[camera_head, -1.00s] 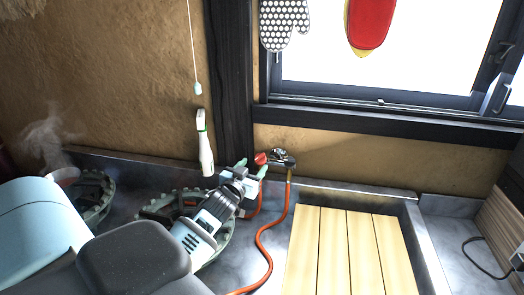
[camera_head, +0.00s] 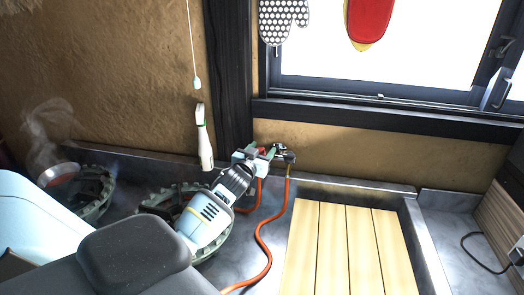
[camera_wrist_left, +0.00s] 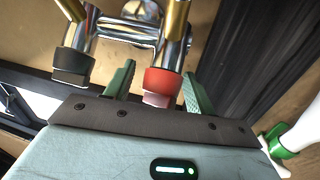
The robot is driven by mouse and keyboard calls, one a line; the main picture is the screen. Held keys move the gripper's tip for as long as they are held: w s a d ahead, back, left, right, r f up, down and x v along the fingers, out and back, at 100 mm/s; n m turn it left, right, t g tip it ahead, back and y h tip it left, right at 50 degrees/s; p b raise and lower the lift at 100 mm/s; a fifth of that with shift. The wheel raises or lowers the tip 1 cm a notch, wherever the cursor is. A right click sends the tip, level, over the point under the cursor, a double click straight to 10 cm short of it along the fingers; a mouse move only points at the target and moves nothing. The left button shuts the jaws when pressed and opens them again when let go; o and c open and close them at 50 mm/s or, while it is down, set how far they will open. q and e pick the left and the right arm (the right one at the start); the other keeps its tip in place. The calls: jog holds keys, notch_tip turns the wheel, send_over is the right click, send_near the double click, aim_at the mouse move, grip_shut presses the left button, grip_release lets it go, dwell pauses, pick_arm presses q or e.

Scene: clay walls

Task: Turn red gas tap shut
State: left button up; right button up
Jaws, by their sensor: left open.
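The red gas tap (camera_head: 262,150) is on a chrome fitting at the wall, below the dark window post. In the left wrist view the red tap knob (camera_wrist_left: 164,80) lies between the two green fingers of my left gripper (camera_wrist_left: 157,72), closer to the right finger. My left gripper (camera_head: 260,153) is open and reaches the tap from the front left. I cannot tell whether a finger touches the knob. A black knob (camera_wrist_left: 72,66) on the same chrome fitting (camera_wrist_left: 125,32) is left of the left finger. My right gripper is not in view.
Orange hoses (camera_head: 263,240) run from the fitting over the counter. Gas burners (camera_head: 95,205) stand at the left, one with a steaming red-rimmed pan (camera_head: 60,173). A white-and-green lighter (camera_head: 204,145) hangs left of the tap. A slatted wooden board (camera_head: 345,250) lies right.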

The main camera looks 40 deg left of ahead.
pick_arm(q)
jog(key=shift+w+a, duration=0.1)
jog(key=shift+w, duration=0.05)
jog(key=c, duration=1)
jog(key=shift+o, duration=0.2)
